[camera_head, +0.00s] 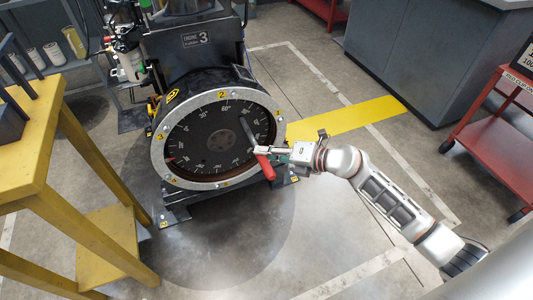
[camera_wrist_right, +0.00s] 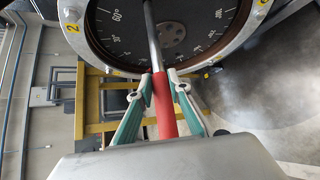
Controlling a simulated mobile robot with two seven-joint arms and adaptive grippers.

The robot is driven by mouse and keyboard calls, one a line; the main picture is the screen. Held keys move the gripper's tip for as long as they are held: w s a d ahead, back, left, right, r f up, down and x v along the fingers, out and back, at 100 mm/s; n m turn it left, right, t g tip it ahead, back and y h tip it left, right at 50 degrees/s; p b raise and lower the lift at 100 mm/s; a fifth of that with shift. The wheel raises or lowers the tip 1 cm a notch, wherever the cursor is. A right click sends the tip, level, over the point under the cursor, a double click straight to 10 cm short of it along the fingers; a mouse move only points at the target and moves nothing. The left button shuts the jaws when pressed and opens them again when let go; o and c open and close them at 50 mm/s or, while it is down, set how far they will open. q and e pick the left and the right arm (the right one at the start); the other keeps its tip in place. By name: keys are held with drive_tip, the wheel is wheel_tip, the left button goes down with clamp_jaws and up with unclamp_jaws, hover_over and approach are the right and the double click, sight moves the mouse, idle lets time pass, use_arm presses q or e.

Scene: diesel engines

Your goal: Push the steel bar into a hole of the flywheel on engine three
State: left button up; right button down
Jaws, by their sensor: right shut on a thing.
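The flywheel (camera_head: 187,143) is a dark disc with degree marks and a light outer ring, on the front of engine three (camera_head: 195,40). In the right wrist view the flywheel (camera_wrist_right: 115,35) fills the top. The steel bar (camera_head: 246,130) has a red grip (camera_head: 265,167). My right gripper (camera_head: 258,150) is shut on the bar around the red grip (camera_wrist_right: 163,105). The bar's grey shaft (camera_wrist_right: 153,40) runs up across the flywheel's face. I cannot tell whether its tip touches the flywheel or sits in a hole. My left gripper is not in view.
A yellow stand (camera_head: 50,185) is close on the left, with a lower shelf. A grey cabinet (camera_head: 440,60) and a red cart (camera_head: 495,115) stand at the right. The floor in front of the engine is clear, with a yellow stripe (camera_head: 345,118) beside it.

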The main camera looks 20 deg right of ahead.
drive_tip(key=shift+w+r, duration=0.2)
drive_tip(key=shift+w, duration=1.05)
drive_tip(key=shift+w+a, duration=0.1)
drive_tip(key=shift+w, duration=1.1)
